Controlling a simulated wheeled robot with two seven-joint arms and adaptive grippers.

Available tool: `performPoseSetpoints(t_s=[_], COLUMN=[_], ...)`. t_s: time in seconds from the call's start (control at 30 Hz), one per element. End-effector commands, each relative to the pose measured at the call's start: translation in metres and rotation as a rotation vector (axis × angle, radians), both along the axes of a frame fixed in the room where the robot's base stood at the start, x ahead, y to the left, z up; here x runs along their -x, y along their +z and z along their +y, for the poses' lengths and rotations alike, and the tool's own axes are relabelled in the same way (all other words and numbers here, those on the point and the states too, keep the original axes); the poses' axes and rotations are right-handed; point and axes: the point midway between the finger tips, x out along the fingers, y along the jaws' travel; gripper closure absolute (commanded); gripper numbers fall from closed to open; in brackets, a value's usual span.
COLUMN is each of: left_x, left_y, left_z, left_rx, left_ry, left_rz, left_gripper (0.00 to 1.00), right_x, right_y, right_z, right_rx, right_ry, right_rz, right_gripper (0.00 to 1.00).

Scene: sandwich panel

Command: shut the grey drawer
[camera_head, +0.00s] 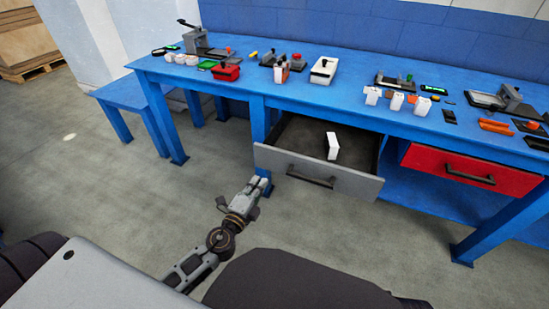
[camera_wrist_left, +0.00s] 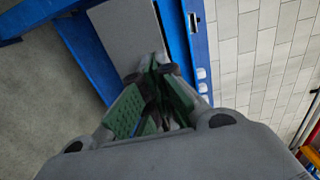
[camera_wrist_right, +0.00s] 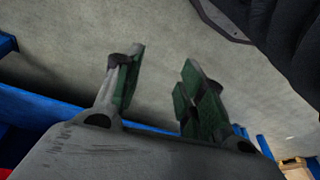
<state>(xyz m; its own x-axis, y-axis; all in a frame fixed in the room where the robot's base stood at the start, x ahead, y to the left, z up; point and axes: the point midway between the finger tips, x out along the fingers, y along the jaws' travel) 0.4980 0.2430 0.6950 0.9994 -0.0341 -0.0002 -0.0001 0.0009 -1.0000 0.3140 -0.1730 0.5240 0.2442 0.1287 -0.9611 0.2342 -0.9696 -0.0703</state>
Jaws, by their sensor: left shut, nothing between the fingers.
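The grey drawer (camera_head: 352,184) stands pulled out from under the blue bench in the head view. It has a dark handle (camera_head: 311,177) on its front, and a white box (camera_head: 333,146) stands inside it. My left gripper (camera_head: 262,183) is shut and empty, near the lower left corner of the drawer front. In the left wrist view the shut fingers (camera_wrist_left: 153,65) point towards the grey panel (camera_wrist_left: 124,30); I cannot tell whether they touch it. My right gripper (camera_wrist_right: 158,82) is open and empty in the right wrist view, above the floor. It is outside the head view.
The blue bench (camera_head: 355,112) carries several small parts and tools on top. A bench leg (camera_head: 259,120) stands just beyond my left gripper. The floor (camera_head: 110,200) on the left is clear.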

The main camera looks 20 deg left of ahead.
Motion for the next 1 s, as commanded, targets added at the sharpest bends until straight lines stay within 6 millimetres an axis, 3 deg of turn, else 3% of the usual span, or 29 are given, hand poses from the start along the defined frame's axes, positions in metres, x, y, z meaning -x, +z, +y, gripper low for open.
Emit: performPoseSetpoints(t_s=[1.0], left_x=[-0.068], left_y=[0.001], left_z=[-0.003], left_rx=[0.001], left_ry=[0.000], left_rz=[-0.001], left_gripper=[1.00], right_x=[0.003], right_y=[-0.020], right_z=[-0.004], right_rx=[0.019], right_ry=[-0.004], right_rz=[0.040], right_gripper=[0.60])
